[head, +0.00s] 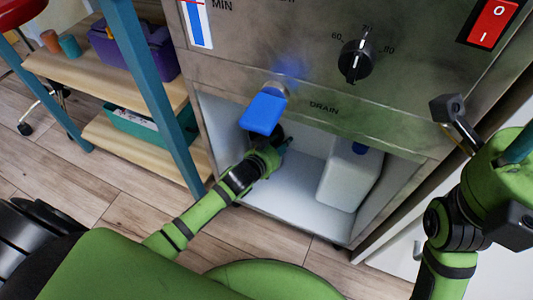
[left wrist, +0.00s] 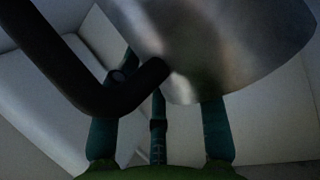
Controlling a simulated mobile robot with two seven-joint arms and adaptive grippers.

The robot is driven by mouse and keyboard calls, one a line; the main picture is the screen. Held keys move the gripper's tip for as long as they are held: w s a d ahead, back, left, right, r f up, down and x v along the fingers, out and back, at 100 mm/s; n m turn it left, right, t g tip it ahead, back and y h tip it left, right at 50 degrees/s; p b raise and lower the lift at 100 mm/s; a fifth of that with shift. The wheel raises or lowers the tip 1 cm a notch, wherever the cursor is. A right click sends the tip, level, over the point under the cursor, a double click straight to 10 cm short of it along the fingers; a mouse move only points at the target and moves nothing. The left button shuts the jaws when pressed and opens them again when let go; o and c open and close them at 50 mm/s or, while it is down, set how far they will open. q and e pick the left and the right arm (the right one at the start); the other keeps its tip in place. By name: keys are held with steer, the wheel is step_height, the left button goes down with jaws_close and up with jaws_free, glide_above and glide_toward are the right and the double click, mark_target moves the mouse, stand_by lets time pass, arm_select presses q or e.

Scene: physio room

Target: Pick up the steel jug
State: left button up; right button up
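The steel jug (left wrist: 225,45) fills the upper part of the left wrist view, with its thick black handle (left wrist: 85,90) curving across the left side. In the head view I cannot make out the jug clearly; the blue drain lever and my left arm cover that spot. My left gripper (head: 272,146) reaches into the open bay under the drain. In the left wrist view its teal fingers (left wrist: 160,125) stand spread apart, and the jug and handle hide their tips. I see no firm grip on the jug. My right gripper (head: 485,135) is at the right, partly cut off, away from the jug.
The blue drain lever (head: 263,111) hangs just above my left gripper. A white canister (head: 350,178) stands in the bay to the right. The bay's steel upper edge (head: 340,127) is close overhead. A wooden shelf (head: 130,150) with bins stands at left.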

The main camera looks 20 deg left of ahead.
arm_select(q)
jaws_close()
steer(key=shift+r, duration=0.1)
